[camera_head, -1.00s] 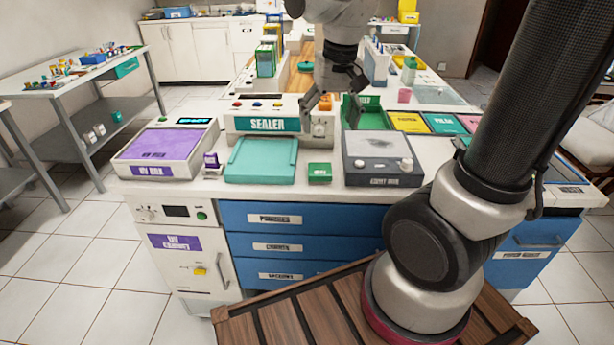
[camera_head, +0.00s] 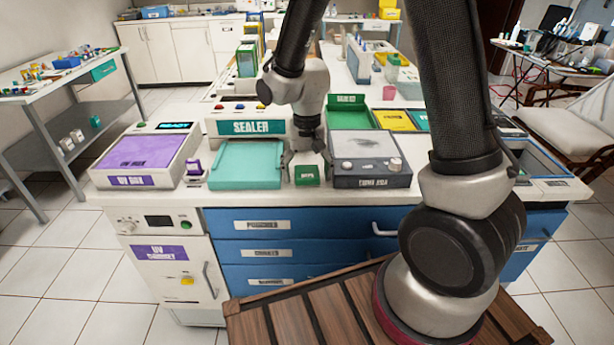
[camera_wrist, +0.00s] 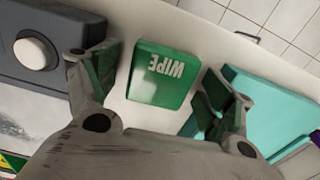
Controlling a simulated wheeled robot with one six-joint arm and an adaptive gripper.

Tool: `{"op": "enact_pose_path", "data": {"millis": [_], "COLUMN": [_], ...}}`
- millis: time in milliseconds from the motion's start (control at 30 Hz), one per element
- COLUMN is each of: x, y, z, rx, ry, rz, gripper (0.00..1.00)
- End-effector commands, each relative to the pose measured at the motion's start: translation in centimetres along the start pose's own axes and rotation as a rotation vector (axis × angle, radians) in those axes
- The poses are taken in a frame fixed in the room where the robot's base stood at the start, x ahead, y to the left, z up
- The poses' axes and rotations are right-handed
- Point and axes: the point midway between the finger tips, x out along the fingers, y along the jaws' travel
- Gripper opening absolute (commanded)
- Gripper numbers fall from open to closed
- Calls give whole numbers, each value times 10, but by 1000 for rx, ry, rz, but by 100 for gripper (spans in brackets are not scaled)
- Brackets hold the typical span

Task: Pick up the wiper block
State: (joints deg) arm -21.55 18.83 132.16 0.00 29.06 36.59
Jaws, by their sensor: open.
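The wiper block is a small green block (camera_head: 307,175) on the white counter, between the teal tray and the grey device. In the wrist view the green block (camera_wrist: 162,76) shows the word WIPE on its top. My gripper (camera_head: 305,165) is just behind and above the block. In the wrist view the two fingers of my gripper (camera_wrist: 158,90) are spread wide, one on each side of the block, with a gap on both sides. Neither finger visibly touches it, and nothing is held.
A teal tray (camera_head: 245,172) lies close on the left and a grey device with knobs (camera_head: 370,172) close on the right. The SEALER unit (camera_head: 228,127) stands behind, and a purple UV box (camera_head: 140,155) is farther left. The counter's front edge is just before the block.

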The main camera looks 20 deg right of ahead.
Motion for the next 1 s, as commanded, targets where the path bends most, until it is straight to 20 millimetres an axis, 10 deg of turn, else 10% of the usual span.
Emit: {"op": "enact_pose_path", "data": {"millis": [233, 500, 1000], "x": [2, 1, -36], "y": [0, 0, -1], "z": [0, 0, -1], "rx": [-1, -1, -1], "ry": [1, 1, 6], "rz": [-1, -1, -5], "gripper": [80, 32, 32]}}
